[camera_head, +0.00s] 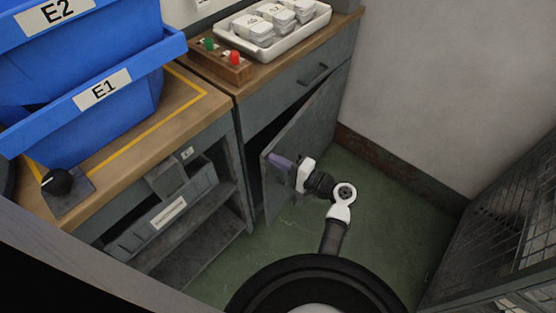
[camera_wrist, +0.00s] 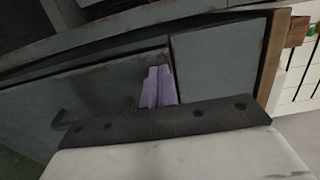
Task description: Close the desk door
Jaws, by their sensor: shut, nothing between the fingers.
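The grey desk door (camera_head: 312,122) stands ajar below the drawer of the wooden-topped desk, with a dark gap between its free edge and the cabinet frame. In the wrist view the door panel (camera_wrist: 105,85) fills the left of the picture, and a dark handle shows low on it. My gripper (camera_head: 279,165) is at the door's free edge, near its upper corner. Its purple fingers (camera_wrist: 158,88) are shut together, empty, and overlap the door's edge in the wrist view. I cannot tell whether they touch the door.
The drawer front (camera_head: 295,90) above the door is shut. On the desk top are a white tray (camera_head: 262,38) of packs and a wooden block with buttons (camera_head: 218,64). Blue bins (camera_head: 85,95) stand at left. A wire-mesh panel (camera_head: 500,225) is at right. Green floor lies clear between.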

